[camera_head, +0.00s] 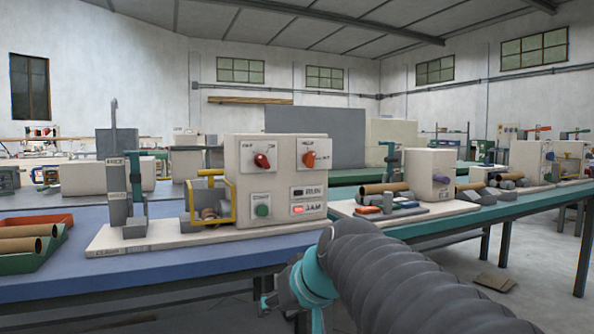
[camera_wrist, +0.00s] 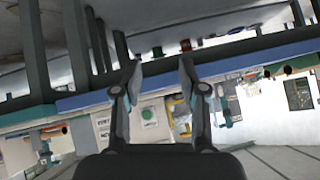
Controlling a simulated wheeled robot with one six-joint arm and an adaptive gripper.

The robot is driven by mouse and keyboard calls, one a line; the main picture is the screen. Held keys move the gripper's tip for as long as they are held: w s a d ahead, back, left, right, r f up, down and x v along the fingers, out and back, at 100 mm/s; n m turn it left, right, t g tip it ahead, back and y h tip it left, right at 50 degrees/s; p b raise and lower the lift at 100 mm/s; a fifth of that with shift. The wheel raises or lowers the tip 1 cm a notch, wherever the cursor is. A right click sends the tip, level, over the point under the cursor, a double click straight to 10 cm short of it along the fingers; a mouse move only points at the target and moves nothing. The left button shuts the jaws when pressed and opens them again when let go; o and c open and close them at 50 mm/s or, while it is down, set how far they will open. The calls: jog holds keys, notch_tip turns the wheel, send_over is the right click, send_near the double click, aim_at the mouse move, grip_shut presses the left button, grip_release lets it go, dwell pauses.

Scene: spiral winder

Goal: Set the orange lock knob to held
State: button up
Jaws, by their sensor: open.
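The orange lock knob (camera_head: 309,159) is on the upper right of the cream machine's front panel (camera_head: 276,180) in the head view. Its labels are too small to read, so I cannot tell its setting. A red knob (camera_head: 262,160) sits to its left. My gripper (camera_wrist: 160,73) is open and empty in the wrist view, its two fingers apart. The green button (camera_wrist: 147,114) shows between the fingers, beyond them, in a picture that looks upside down. I cannot make out the orange knob there. In the head view my arm is in front, below the panel, and the fingertips are not clear.
The green start button (camera_head: 262,205), a dark RUN lamp and a lit red JAM lamp (camera_head: 304,209) are below the knobs. A yellow guard frame (camera_head: 213,199) stands left of the panel. The blue bench (camera_head: 60,276) carries a tray of tubes (camera_head: 28,240). Another machine (camera_head: 428,170) stands to the right.

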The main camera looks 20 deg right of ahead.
jog(key=w+d+r+t+b, duration=0.35)
jog(key=w+d+r, duration=0.65)
jog(key=w, duration=0.4)
jog(key=m+t+h+b, duration=0.1)
jog(key=m+t+b, duration=0.1)
jog(key=t, duration=0.3)
send_near(313, 160)
jog(key=w+p, duration=0.1)
jog(key=w, duration=0.2)
jog(key=w+p, duration=0.2)
jog(key=w, duration=0.1)
jog(key=w+p, duration=0.1)
jog(key=w, duration=0.3)
jog(key=shift+a, duration=0.35)
jog(key=shift+f, duration=0.1)
grip_shut()
